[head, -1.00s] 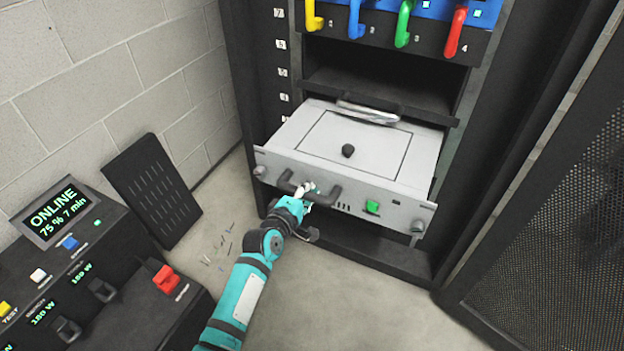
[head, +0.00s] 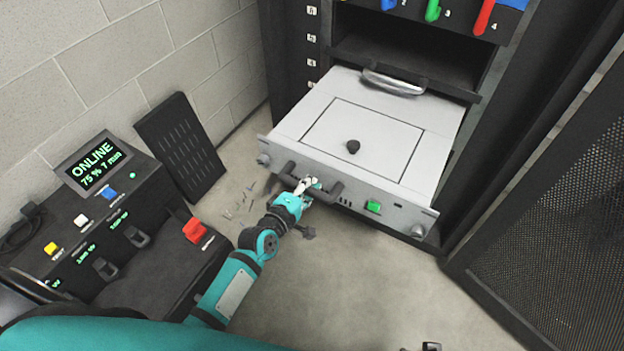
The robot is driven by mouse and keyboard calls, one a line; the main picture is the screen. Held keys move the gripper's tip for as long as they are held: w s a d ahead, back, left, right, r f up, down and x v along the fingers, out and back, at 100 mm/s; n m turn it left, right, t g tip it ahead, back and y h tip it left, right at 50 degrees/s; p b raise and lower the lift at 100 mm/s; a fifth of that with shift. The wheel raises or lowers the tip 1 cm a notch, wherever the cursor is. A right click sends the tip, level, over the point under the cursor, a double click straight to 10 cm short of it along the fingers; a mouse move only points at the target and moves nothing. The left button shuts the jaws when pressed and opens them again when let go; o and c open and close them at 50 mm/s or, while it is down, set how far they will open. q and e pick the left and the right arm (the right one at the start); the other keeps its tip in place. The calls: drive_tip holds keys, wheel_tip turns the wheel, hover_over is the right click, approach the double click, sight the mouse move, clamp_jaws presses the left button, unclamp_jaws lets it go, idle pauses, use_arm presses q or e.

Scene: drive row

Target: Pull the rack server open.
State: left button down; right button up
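The rack server (head: 320,105) is a grey, flat unit in the head view, slid well out of the dark rack. Something small and dark at the bottom edge (head: 431,346) may be part of my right gripper, but too little shows to tell.
A perforated door (head: 560,200) stands open at right. A console (head: 120,235) with a display and switches stands at left, a black vented panel (head: 180,148) behind it.

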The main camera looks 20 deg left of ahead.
use_arm(q)
drive_tip(key=c, duration=2)
unclamp_jaws()
drive_tip(key=shift+w+r, duration=0.15)
drive_tip(key=shift+r, duration=0.35)
drive_tip(key=o, duration=0.7)
drive_tip(key=shift+o, duration=1)
drive_tip(key=shift+f, duration=0.2)
drive_tip(key=shift+s, duration=0.2)
drive_tip(key=v, duration=1.2)
